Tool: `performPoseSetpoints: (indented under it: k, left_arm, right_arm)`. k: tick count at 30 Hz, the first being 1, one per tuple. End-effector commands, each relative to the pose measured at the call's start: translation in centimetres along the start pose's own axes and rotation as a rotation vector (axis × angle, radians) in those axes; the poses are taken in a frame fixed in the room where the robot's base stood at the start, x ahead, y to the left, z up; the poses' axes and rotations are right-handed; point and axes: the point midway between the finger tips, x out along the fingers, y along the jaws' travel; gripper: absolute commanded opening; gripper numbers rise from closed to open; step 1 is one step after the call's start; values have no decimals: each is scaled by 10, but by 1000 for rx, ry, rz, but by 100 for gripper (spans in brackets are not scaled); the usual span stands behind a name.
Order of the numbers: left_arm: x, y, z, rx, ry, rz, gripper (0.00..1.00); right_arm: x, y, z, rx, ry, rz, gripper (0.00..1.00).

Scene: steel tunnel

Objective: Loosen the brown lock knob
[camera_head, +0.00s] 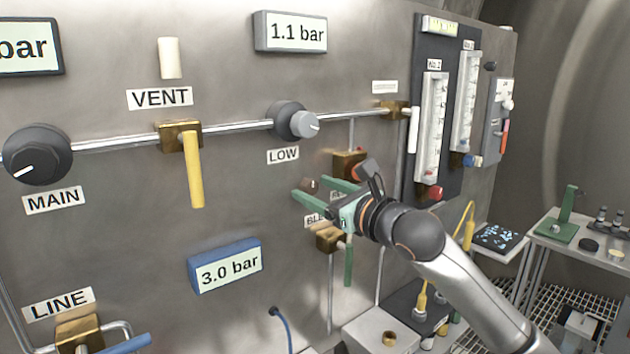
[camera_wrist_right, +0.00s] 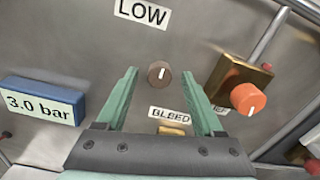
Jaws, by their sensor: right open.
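The brown lock knob (camera_wrist_right: 159,73) is a small round knob with a white line, on the steel panel above the BLEED label (camera_wrist_right: 170,114). In the head view the brown lock knob (camera_head: 310,184) shows between the green fingers of my right gripper (camera_head: 317,191). My right gripper is open and empty. In the right wrist view its fingers lie to the left and right of the knob, with a gap on each side. I cannot tell how far the fingertips are from the panel. My left gripper is not in view.
An orange knob (camera_wrist_right: 248,98) on a brass block sits right of my right gripper. The LOW knob (camera_head: 296,122) is above, and the blue 3.0 bar display (camera_head: 226,266) is lower left. A green lever (camera_head: 348,262) hangs below. Flowmeters (camera_head: 432,128) stand at the right.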

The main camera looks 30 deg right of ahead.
Motion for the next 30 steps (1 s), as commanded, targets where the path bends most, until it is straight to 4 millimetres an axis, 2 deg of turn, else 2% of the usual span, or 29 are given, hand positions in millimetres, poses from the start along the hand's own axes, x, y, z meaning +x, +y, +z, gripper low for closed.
performPoseSetpoints:
  k: [4,13,30]
  left_arm:
    - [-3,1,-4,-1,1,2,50]
    - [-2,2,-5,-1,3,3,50]
    - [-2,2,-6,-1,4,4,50]
  right_arm:
    - [8,1,0,0,1,2,69]
    - [10,1,-1,-1,1,1,68]
    - [10,1,-1,-1,1,2,4]
